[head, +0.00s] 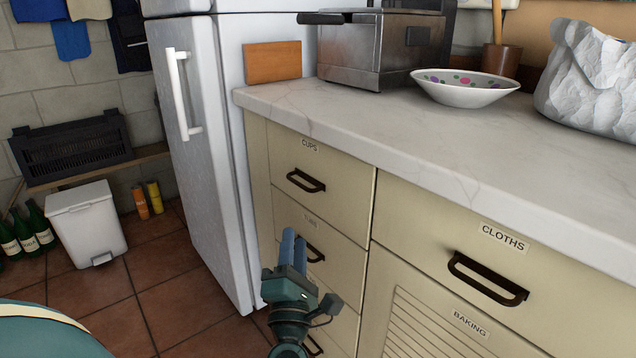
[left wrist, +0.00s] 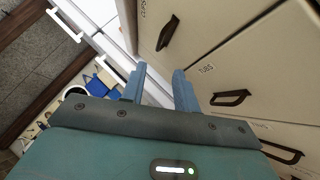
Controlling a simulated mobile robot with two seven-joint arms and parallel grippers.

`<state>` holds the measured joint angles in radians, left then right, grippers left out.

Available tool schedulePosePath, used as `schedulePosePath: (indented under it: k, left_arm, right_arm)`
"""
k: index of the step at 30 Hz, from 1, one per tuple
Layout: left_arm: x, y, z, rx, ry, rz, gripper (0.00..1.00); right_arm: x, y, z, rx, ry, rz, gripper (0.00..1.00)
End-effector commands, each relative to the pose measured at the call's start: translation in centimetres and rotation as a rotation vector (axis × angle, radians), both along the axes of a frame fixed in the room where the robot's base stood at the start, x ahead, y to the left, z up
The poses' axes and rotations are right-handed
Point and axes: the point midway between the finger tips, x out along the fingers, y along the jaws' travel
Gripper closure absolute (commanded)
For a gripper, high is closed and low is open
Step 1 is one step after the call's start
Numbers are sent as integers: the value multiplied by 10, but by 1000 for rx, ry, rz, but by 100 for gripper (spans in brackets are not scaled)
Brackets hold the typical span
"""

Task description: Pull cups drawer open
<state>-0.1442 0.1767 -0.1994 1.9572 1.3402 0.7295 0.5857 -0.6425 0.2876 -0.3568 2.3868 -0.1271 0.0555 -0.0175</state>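The cups drawer (head: 340,172) is the top left drawer of the cream cabinet, under the worktop. Its front is flush with the cabinet, so it is shut. Its dark bar handle (head: 306,181) is clear of any gripper. The handle also shows in the left wrist view (left wrist: 168,33), ahead of the fingers. My left gripper (head: 293,240) is below the cups handle, in front of the drawer under it. Its two blue fingers (left wrist: 160,78) stand apart with nothing between them. My right gripper is out of view.
The lower drawer's handle (head: 315,253) is close beside my left gripper. A white fridge (head: 200,130) stands left of the cabinet. The marble worktop (head: 440,140) overhangs the drawers. The cloths drawer (head: 430,225) is to the right. A white bin (head: 87,225) stands on the floor at left.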

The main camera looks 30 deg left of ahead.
Motion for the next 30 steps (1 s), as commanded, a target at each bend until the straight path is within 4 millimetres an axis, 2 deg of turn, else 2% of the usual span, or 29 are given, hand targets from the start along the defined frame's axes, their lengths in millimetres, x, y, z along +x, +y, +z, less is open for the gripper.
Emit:
schedulePosePath:
  k: [5, 15, 21, 30]
  left_arm:
    - [13, 7, 7, 1, -4, 2, 70]
    - [70, 37, 34, 3, -5, 2, 70]
    - [95, 50, 46, 1, -3, 0, 70]
    - [107, 57, 52, 1, 0, 1, 70]
  right_arm:
    - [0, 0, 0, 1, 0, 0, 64]
    - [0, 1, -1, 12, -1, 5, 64]
    - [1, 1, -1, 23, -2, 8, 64]
    - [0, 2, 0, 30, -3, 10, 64]
